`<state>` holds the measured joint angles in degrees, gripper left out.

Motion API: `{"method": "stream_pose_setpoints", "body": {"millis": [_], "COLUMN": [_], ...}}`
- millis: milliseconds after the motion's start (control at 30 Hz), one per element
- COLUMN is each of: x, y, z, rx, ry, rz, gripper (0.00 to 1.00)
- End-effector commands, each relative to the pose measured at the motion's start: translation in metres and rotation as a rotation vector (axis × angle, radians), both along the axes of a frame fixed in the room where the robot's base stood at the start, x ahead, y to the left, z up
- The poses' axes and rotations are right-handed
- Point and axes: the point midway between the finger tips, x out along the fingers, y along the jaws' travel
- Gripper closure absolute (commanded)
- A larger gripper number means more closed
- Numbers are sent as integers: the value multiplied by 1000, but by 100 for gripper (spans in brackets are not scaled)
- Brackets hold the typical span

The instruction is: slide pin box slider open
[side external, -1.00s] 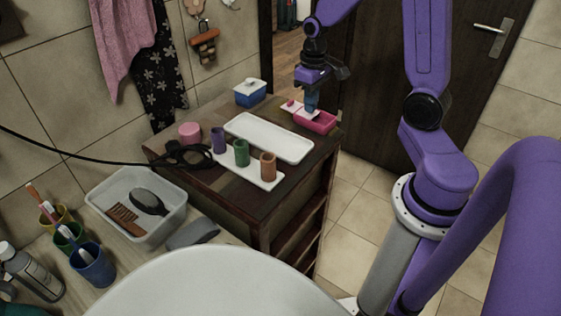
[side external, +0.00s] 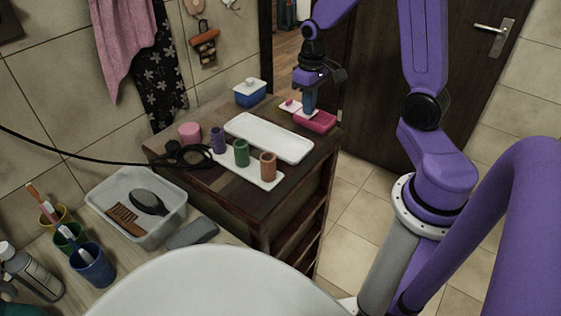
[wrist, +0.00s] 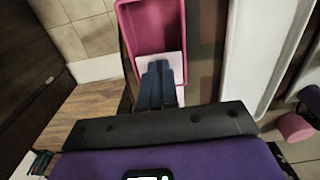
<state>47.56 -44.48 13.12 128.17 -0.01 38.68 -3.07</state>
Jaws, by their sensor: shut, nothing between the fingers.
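The pin box is a pink open-topped box (side external: 318,123) at the far right corner of the dark cabinet top. Its white slider (side external: 289,108) with a small pink knob is at the box's left end in the side view. In the wrist view the pink box interior (wrist: 150,28) shows empty beyond the white slider (wrist: 174,63). My gripper (side external: 309,110) points down at the slider, its blue fingers (wrist: 158,72) closed together. The fingers overlap the slider in the wrist view and hide part of it and the knob. I cannot tell whether they touch it.
A white tray (side external: 268,137) lies beside the box. Purple, green and orange cups stand nearer on a white strip. A pink cylinder (side external: 190,132) and black cable are further left. The cabinet edge is close to the box.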

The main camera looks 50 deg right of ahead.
Motion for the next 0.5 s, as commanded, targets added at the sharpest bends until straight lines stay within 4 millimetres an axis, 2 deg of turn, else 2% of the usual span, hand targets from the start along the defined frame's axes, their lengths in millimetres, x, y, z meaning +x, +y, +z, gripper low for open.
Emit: {"method": "stream_pose_setpoints", "body": {"millis": [500], "x": [5], "y": [0], "z": [0], "rx": [0], "ry": [2], "rz": [0], "gripper": [100]}}
